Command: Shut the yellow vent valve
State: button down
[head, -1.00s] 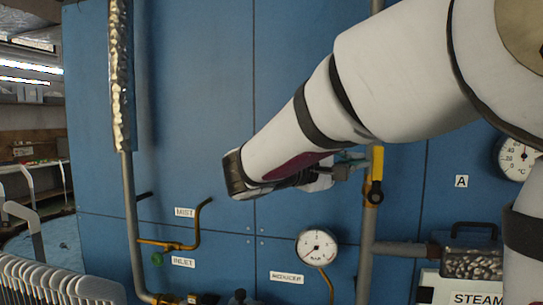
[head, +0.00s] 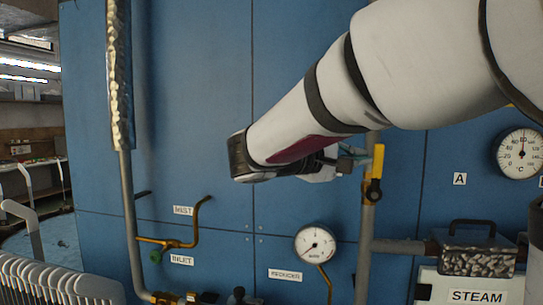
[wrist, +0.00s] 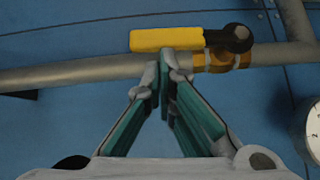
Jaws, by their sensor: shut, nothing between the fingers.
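The yellow vent valve handle (head: 377,162) stands upright in the head view, in line with the grey vertical pipe (head: 368,225). Its dark pivot (head: 373,190) is at the handle's lower end. In the wrist view the yellow handle (wrist: 166,39) lies along the pipe, with the pivot (wrist: 237,38) and brass valve body (wrist: 221,59) to its right. My gripper (wrist: 166,60) is shut and empty, its teal fingers meeting at the tips beside the handle's edge, over the pipe. Whether they touch it I cannot tell. In the head view my gripper (head: 361,155) is just left of the handle.
A pressure gauge (head: 316,244) is low on the blue panel, left of the pipe. A temperature gauge (head: 520,153) is at the right. A steam box (head: 478,262) and side pipe (head: 402,246) are at lower right. The brass mist pipe (head: 196,225) is at left.

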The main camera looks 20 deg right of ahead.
aim_at(377, 151)
jog(key=s+d+m+y, duration=0.1)
jog(key=s+d+r+m+y, duration=0.1)
jog(key=d+y, duration=0.1)
jog(key=shift+s+d+r+m, duration=0.1)
jog(key=shift+m, duration=0.3)
jog(key=s+d+f+m+t+y, duration=0.3)
jog(key=s+d+f+m+y, duration=0.1)
jog(key=d+y, duration=0.2)
jog(key=shift+s+d+f+y+p, duration=0.25)
jog(key=shift+d+f+y+p, duration=0.1)
jog(key=shift+y, duration=0.25)
jog(key=shift+f, duration=0.1)
dwell(0.5)
jog(key=s+a+r+p, duration=0.1)
jog(key=s+a+r, duration=0.1)
jog(key=r, duration=0.3)
jog(key=s+a+r, duration=0.2)
jog(key=s+r, duration=0.2)
jog(key=r, duration=0.2)
jog(key=shift+p, duration=0.35)
